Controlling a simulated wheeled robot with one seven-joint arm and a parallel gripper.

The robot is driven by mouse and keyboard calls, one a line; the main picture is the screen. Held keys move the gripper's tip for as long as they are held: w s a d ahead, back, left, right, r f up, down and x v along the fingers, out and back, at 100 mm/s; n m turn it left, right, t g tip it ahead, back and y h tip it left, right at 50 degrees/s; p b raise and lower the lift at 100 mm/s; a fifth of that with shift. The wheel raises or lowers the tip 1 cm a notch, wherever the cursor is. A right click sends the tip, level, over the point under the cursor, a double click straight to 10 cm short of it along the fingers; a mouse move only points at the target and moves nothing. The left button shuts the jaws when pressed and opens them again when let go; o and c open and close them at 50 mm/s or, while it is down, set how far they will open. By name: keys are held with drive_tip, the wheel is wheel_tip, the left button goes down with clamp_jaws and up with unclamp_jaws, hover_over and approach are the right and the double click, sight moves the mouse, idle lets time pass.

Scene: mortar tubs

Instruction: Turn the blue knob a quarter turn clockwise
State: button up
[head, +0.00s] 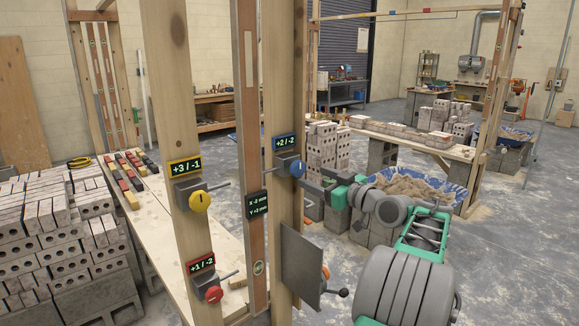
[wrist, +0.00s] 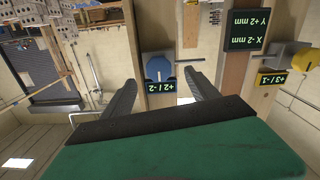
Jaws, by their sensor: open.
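The blue knob (head: 297,169) sits on a grey box on a wooden post, below a blue-framed display (head: 286,142) reading +2 / -2. My gripper (head: 316,187) comes in from the right and is close to the knob. In the wrist view, which is upside down, the blue knob (wrist: 158,68) appears between the two dark fingers of my open gripper (wrist: 159,80), with a pale mark on its face. The fingers look apart from it, and nothing is held. The exact gap in depth is hard to tell.
A yellow knob (head: 200,201) and a red knob (head: 213,294) sit on the left post. A grey plate (head: 301,265) juts out below the blue knob, with a black-ended lever (head: 342,292) beside it. A dark display (head: 257,204) hangs between the posts.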

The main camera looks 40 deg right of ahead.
sight(300, 168)
drive_tip(key=w, duration=0.2)
drive_tip(key=w+p, duration=0.1)
drive_tip(key=w, duration=0.1)
drive_tip(key=w+p, duration=0.1)
drive_tip(key=w, duration=0.2)
drive_tip(key=shift+r, duration=0.35)
drive_tip(key=shift+w+f, duration=0.1)
drive_tip(key=shift+c, duration=0.6)
drive_tip(key=c, duration=1.2)
drive_tip(key=shift+d, duration=0.2)
drive_tip(key=shift+c, duration=0.3)
drive_tip(key=shift+a, duration=0.1)
